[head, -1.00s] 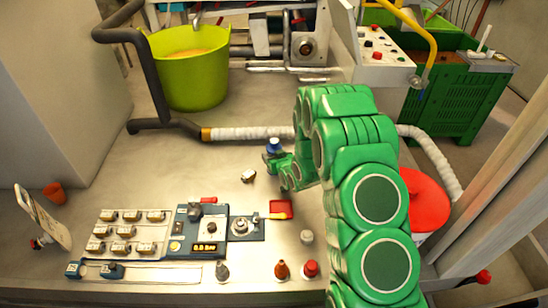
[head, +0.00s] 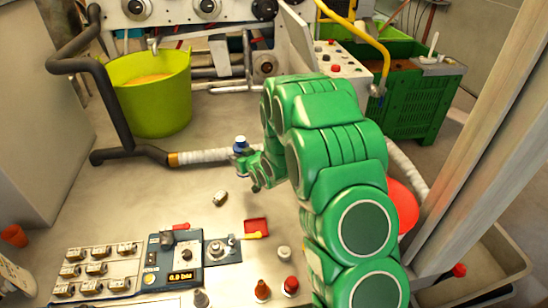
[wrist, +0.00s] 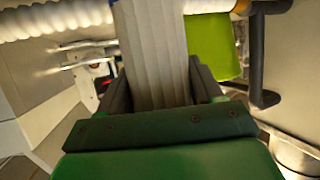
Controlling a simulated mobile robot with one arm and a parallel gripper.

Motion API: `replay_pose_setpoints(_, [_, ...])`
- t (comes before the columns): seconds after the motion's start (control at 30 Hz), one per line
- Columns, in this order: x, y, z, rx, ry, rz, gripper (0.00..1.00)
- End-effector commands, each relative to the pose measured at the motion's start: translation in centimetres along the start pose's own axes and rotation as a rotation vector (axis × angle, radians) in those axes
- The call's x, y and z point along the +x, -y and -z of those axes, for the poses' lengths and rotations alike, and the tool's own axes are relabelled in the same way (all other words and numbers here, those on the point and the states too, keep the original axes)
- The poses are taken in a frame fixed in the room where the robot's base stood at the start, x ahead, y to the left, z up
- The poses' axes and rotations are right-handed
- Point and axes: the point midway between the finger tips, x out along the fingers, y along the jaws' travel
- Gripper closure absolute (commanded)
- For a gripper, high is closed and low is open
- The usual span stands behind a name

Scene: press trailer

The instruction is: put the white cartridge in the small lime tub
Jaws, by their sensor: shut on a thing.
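My gripper (head: 247,166) is shut on a pale ribbed piece, which looks like the white cartridge (wrist: 152,55); it fills the space between my jaws in the wrist view. In the head view a blue-topped part (head: 240,143) shows at the gripper, and the rest of the held piece is mostly hidden. The lime tub (head: 150,98) stands at the back left, open at the top, with yellowish-brown contents. My gripper is right of the tub and nearer to me, apart from it. A lime patch of the tub also shows in the wrist view (wrist: 213,45).
A dark pipe (head: 112,100) rises along the tub's left side. A white ribbed hose (head: 205,156) runs behind my gripper. A small pale block (head: 220,199) and a red tray (head: 256,225) lie in front. A control panel (head: 173,258) stands at front left.

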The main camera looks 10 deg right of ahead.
Motion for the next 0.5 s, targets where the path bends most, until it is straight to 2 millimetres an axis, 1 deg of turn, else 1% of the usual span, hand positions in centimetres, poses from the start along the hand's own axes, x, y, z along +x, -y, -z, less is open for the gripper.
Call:
replay_pose_setpoints(0.13, [-0.3,-0.5,1.0,0.011,-0.004,-0.026,0.73])
replay_pose_setpoints(0.23, [-0.8,-1.5,2.3,0.031,-0.008,-0.075,0.73])
replay_pose_setpoints(0.37, [-1.9,-3.4,4.0,0.071,-0.006,-0.172,0.73])
replay_pose_setpoints(0.5, [-3.5,-5.6,5.8,0.117,-0.008,-0.28,0.73])
